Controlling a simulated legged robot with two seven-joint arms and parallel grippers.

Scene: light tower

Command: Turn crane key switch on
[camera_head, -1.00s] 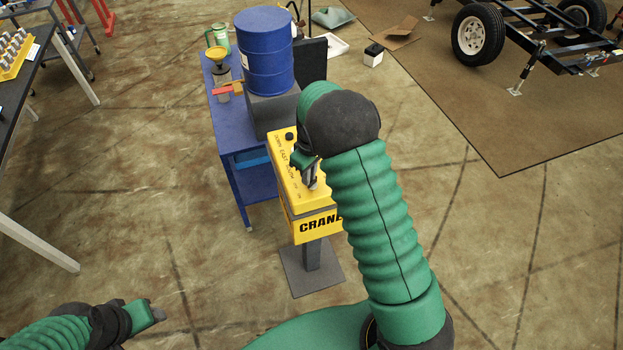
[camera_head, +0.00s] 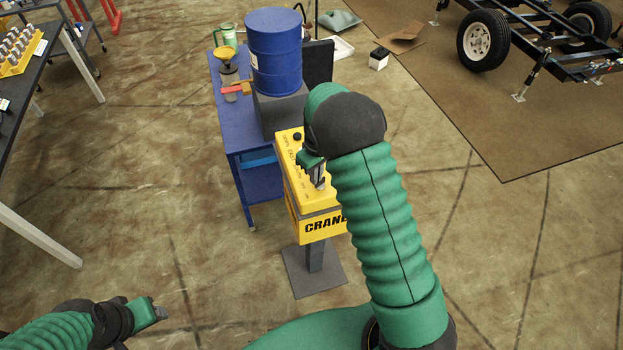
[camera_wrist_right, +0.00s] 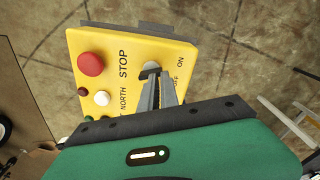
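The yellow crane control box (camera_head: 310,198) stands on a grey post, with CRANE on its front. In the right wrist view its yellow top (camera_wrist_right: 180,55) shows a grey round key switch (camera_wrist_right: 152,65) beside the word ON. My right gripper (camera_head: 320,182) reaches down over the box top. In the right wrist view its narrow fingers (camera_wrist_right: 153,80) are close together with their tips at the switch. They cover most of it, so I cannot tell whether the key is between them. My left gripper (camera_head: 160,313) is low at the left, away from the box, its opening unclear.
A red STOP button (camera_wrist_right: 91,63) and a white button (camera_wrist_right: 102,97) sit on the box beside the switch. A blue cart (camera_head: 228,120) with a blue barrel (camera_head: 274,50) stands behind the box. A dark table (camera_head: 45,60) is at the left. Floor in front is clear.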

